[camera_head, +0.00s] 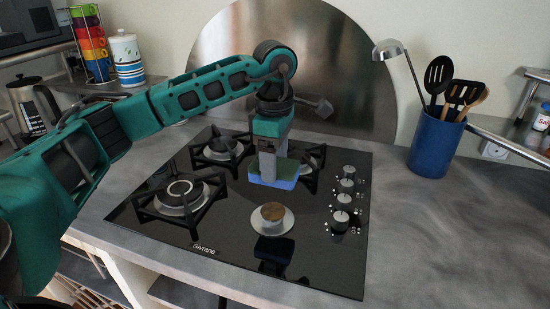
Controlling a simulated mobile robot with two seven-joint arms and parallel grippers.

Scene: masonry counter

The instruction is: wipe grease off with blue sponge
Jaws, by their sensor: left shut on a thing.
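A blue sponge (283,173) with a greenish upper edge is over the black glass cooktop (225,235). My left gripper (268,165) points down from above and is shut on the sponge. I cannot tell whether the sponge touches the glass. A pale round disc (258,221) with a brown top (272,211) sits on the cooktop in front of the sponge, apart from it. I cannot tell whether the brown is grease. A dark bluish reflection shows in the glass in front of the disc. My right gripper is not in view.
Black grates stand over the left burner (182,192) and the back burner (223,147). Several knobs (342,219) line the cooktop's right side. The grey counter (440,235) at right is clear.

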